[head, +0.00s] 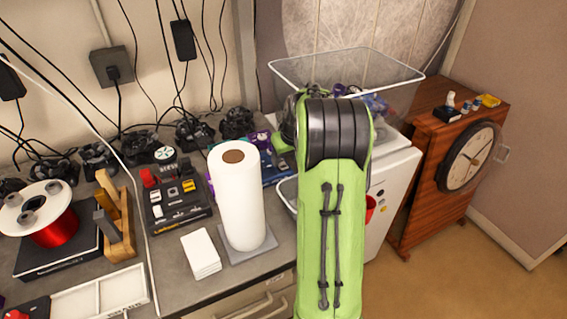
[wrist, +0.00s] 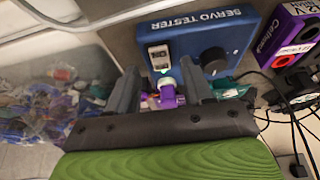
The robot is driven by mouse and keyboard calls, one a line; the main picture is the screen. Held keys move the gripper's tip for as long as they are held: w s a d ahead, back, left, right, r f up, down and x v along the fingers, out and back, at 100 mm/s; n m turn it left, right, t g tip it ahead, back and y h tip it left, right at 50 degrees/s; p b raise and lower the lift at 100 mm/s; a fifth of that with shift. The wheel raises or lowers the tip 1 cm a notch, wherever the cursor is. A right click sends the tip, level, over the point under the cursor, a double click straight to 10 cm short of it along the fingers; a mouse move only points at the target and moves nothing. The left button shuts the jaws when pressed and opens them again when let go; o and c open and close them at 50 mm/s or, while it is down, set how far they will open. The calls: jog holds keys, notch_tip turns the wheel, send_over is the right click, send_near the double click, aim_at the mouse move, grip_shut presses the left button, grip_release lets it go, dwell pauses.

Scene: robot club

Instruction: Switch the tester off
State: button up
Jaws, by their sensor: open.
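The servo tester (wrist: 237,36) is a blue box lettered "SERVO TESTER" at the top of the wrist view. A round black knob (wrist: 213,61) is on its right part. A pale switch plate (wrist: 158,57) is on its left part. My gripper (wrist: 160,71) is open, its two grey fingers pointing at the tester's switch side. A purple piece with a whitish round end (wrist: 167,93) shows between the fingers; I cannot tell whether anything touches it. The switch's position is too small to read. In the head view my green arm hides my fingertips.
A purple box (wrist: 292,32) and black cables lie right of the tester. A clear bin (wrist: 60,95) of colourful parts is on the left. In the head view, a paper towel roll (head: 238,195) and a black switch panel (head: 178,200) stand left of my arm.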

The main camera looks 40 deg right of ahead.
aim_at(282, 164)
jog(key=x, duration=0.2)
jog(key=shift+w+f, duration=0.15)
jog(key=shift+f, duration=0.1)
grip_shut()
jog(key=r+g+p, duration=0.1)
jog(key=p, duration=0.3)
jog(key=shift+w, duration=0.15)
jog(key=g+p, duration=0.1)
jog(key=p, duration=0.2)
jog(key=shift+w+d+y, duration=0.1)
jog(key=shift+w+y, duration=0.05)
jog(key=shift+y, duration=0.15)
jog(key=shift+w+f+g+p, duration=0.1)
jog(key=shift+f+g+p, duration=0.2)
jog(key=shift+p, duration=0.35)
grip_release()
